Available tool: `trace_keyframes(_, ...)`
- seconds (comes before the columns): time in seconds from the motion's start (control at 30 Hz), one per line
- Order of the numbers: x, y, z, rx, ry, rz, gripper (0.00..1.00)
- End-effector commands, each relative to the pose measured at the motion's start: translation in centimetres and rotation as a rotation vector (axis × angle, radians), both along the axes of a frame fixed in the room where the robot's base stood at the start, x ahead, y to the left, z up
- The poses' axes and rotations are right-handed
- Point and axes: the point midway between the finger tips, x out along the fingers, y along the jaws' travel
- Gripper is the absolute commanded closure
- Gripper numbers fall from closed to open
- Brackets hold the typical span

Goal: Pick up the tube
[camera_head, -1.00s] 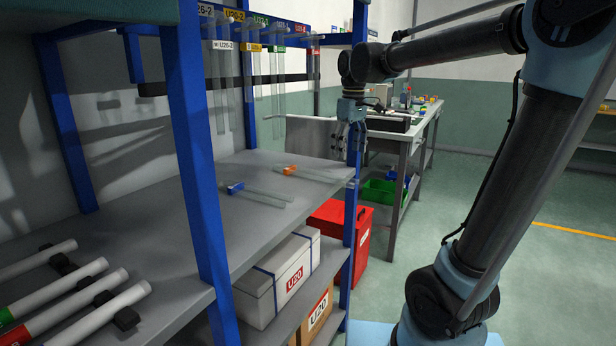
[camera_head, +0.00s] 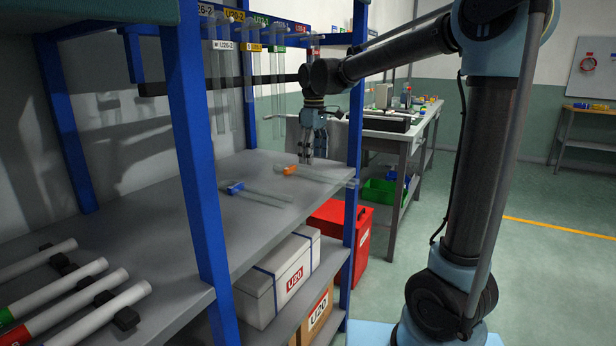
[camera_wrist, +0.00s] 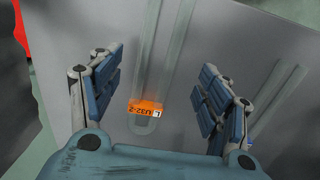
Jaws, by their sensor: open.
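A clear tube with an orange tag (camera_head: 290,170) lies flat on the grey shelf near its right end. In the wrist view the tag of this orange-tagged tube (camera_wrist: 147,107) reads U32-2. A second clear tube with a blue tag (camera_head: 234,188) lies on the shelf, apart from the first; part of a clear tube also shows at the right of the wrist view (camera_wrist: 282,92), partly behind a finger. My gripper (camera_head: 308,158) is open above the orange-tagged tube. In the wrist view the tube lies between the spread fingers (camera_wrist: 160,72), apart from both.
Several tagged tubes (camera_head: 250,85) hang from a rack above the shelf (camera_head: 170,200). Blue posts (camera_head: 203,170) frame the shelf. White tubes (camera_head: 75,295) lie in holders at front left. A white box (camera_head: 280,285) and a red bin (camera_head: 335,225) stand lower.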

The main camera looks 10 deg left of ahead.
Motion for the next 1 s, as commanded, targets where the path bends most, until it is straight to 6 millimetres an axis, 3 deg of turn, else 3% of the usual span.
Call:
trace_keyframes(0.17,0.2,0.1,-1.0,0.0,0.0,0.0,0.29)
trace_keyframes(0.5,0.7,0.4,-5.1,0.0,0.0,-0.001,0.29)
trace_keyframes(0.8,0.7,0.4,-5.5,0.0,0.0,-0.001,0.29)
trace_keyframes(0.87,0.7,0.4,-5.5,0.0,0.0,-0.001,0.38)
trace_keyframes(1.0,0.7,0.4,-5.5,0.0,0.0,-0.001,0.7)
